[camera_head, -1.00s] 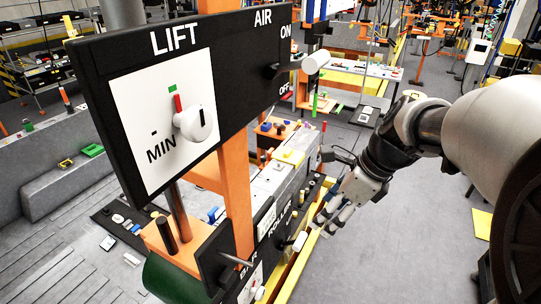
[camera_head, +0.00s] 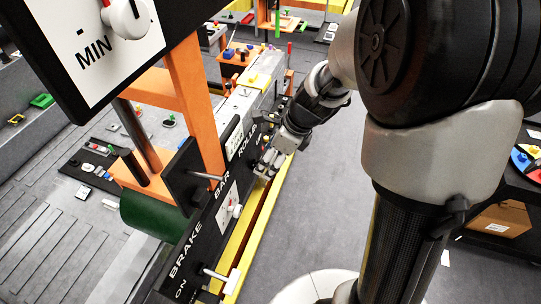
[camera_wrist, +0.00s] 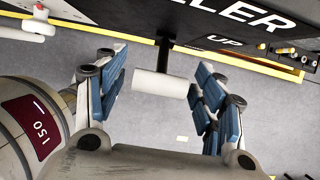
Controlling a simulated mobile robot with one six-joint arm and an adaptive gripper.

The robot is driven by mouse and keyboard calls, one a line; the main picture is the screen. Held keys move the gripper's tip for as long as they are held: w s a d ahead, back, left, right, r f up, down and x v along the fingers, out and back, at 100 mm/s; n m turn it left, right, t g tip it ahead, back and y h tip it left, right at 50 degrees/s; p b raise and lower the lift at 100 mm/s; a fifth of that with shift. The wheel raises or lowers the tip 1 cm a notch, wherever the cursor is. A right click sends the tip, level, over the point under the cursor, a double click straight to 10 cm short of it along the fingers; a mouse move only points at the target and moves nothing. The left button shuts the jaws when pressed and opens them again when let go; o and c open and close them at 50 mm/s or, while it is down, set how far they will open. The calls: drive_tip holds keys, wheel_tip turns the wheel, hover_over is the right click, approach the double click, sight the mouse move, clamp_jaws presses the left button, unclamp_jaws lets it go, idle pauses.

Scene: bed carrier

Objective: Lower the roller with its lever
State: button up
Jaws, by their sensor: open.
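The roller lever is a dark rod with a white cylindrical handle (camera_wrist: 162,84), sticking out of the black ROLLER panel (camera_wrist: 180,22). The word UP shows on the panel to the right of the rod. My gripper (camera_wrist: 160,88) is open, its blue-padded fingers on either side of the handle with gaps left and right. In the head view my gripper (camera_head: 268,165) is at the ROLLER panel (camera_head: 246,143), and the handle is hard to make out there. A dark green cylinder (camera_head: 150,214) shows under the orange frame; I cannot tell if it is the roller.
The BRAKE lever with a white handle (camera_head: 232,281) sticks out nearer on the same panel row, with a BAR dial (camera_head: 229,207) between. A yellow rail (camera_head: 262,225) runs below the panels. Grey floor (camera_head: 318,225) is clear to the right.

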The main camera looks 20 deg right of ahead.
clamp_jaws()
idle(0.8)
drive_tip(key=shift+w+f, duration=0.1)
